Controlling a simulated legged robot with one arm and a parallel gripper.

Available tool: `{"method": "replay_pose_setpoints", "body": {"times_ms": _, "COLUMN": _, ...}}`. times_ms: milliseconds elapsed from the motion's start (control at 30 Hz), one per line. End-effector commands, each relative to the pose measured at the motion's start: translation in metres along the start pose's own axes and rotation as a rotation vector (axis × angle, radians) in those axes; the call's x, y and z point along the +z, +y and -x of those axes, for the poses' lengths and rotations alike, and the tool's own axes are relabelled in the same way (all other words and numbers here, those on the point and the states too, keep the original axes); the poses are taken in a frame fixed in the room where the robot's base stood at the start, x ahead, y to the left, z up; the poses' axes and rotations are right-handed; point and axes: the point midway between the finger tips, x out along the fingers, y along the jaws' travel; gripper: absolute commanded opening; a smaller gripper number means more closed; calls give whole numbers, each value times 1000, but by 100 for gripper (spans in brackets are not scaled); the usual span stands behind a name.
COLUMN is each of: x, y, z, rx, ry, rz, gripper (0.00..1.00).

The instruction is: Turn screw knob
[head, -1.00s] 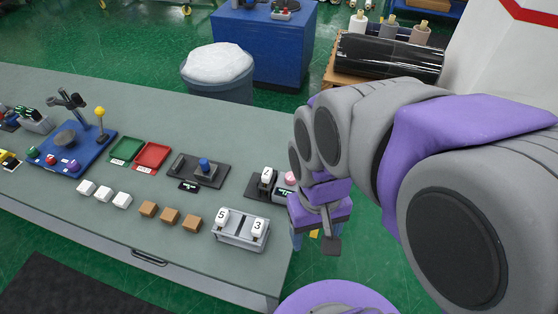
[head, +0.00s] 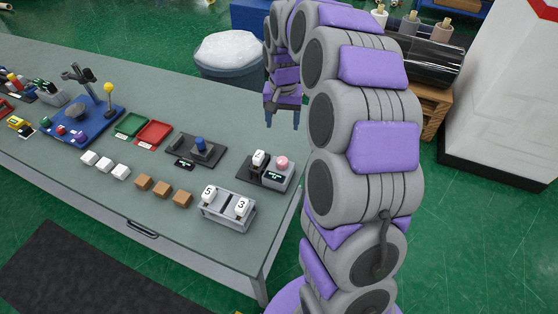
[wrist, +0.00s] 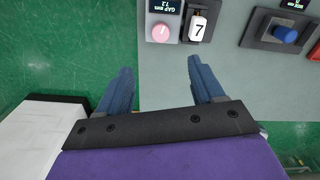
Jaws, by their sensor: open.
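A pink round knob (head: 282,162) sits on a grey device with a small display at the right end of the table. In the wrist view the knob (wrist: 161,32) has a white mark, and the display beside it reads "GAP mm 12". A white block marked 7 (head: 258,158) stands beside the knob on the same device. A blue knob (head: 200,145) stands on a separate dark base to the left; it also shows in the wrist view (wrist: 286,34).
A white rack (head: 228,211) with blocks 5 and 3 stands at the table's front right. Brown cubes (head: 162,190), white cubes, a green tray (head: 131,124) and a red tray (head: 154,134) lie further left. A covered bin (head: 229,65) stands behind the table.

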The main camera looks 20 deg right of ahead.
Motion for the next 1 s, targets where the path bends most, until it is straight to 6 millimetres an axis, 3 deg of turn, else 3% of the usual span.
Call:
{"method": "replay_pose_setpoints", "body": {"times_ms": 267, "x": -7, "y": -2, "z": -18, "rx": 6, "ry": 4, "rz": -20, "gripper": 67}}
{"method": "replay_pose_setpoints", "body": {"times_ms": 1000, "x": -8, "y": 1, "z": -156, "rx": 3, "ry": 2, "rz": -19, "gripper": 67}}
